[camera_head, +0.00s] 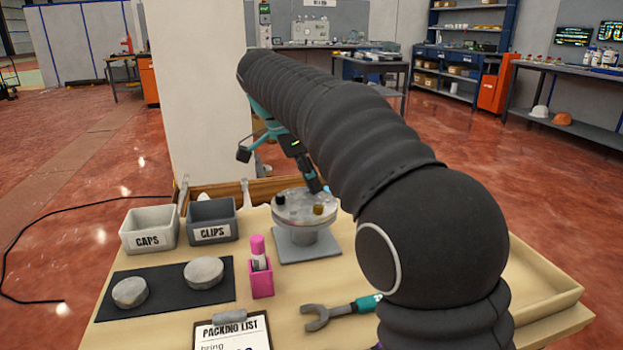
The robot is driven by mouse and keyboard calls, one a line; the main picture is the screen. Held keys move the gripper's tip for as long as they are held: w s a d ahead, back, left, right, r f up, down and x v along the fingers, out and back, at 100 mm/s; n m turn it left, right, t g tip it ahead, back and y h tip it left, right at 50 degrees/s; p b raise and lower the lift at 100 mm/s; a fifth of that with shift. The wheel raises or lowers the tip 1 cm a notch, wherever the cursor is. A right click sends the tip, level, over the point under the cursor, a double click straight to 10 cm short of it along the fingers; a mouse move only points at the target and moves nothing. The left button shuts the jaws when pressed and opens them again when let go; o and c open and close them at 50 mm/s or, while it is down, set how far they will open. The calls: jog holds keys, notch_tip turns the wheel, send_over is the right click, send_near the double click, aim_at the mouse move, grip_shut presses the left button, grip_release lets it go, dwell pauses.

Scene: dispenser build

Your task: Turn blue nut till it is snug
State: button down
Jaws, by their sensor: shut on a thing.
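A round, pale disc-shaped fixture (294,202) stands on a grey pedestal and base plate on the table. A small bit of the blue nut (326,188) shows at the fixture's far right edge. My gripper (319,190) points down at that spot and is shut on the blue nut; its fingertips are small and partly hidden by my arm. How far the nut is down its thread cannot be seen.
Grey bins marked CAPS (150,243) and CLIPS (212,233) stand at the left. A black mat (165,307) with two round discs, a pink holder (261,279), a clipboard (232,334) and a wrench (335,312) lie nearer. My arm covers the table's right middle.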

aim_at(296, 194)
jog(key=shift+m, duration=0.5)
jog(key=c, duration=1.1)
grip_release()
jog(key=shift+v, duration=3.75)
jog(key=shift+w, duration=0.15)
